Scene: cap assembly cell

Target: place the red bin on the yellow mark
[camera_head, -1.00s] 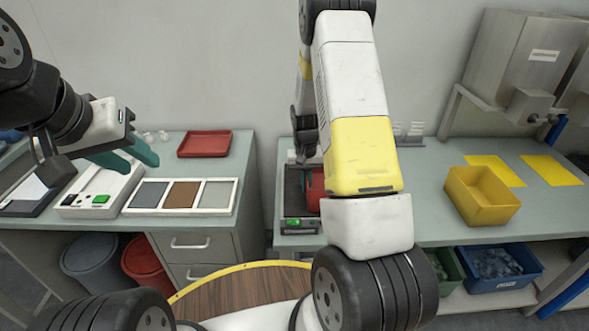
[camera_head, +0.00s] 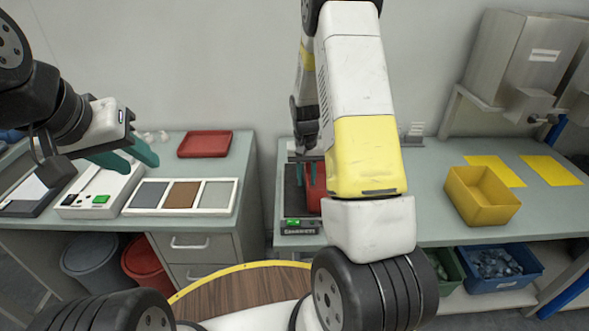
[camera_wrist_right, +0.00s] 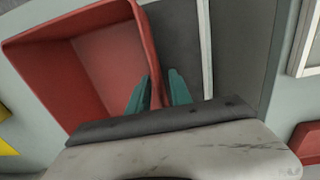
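The red bin (camera_head: 314,203) stands on a dark-topped device at the left end of the right bench, mostly hidden behind my right arm. The right wrist view shows its open inside (camera_wrist_right: 105,65). My right gripper (camera_wrist_right: 159,78) has one teal finger inside the bin and one outside, with the bin's wall between them. I cannot tell whether the fingers press on it. Two flat yellow marks lie at the bench's back right, one left (camera_head: 497,170) and one right (camera_head: 552,170); both look bare. My left gripper (camera_head: 133,158) is open and empty over the left bench.
A yellow bin (camera_head: 483,196) stands on the right bench in front of the left mark. Metal dispensers (camera_head: 522,60) hang behind the marks. A red tray (camera_head: 205,144) and a tray with three panels (camera_head: 181,196) lie on the left bench. A gap separates the benches.

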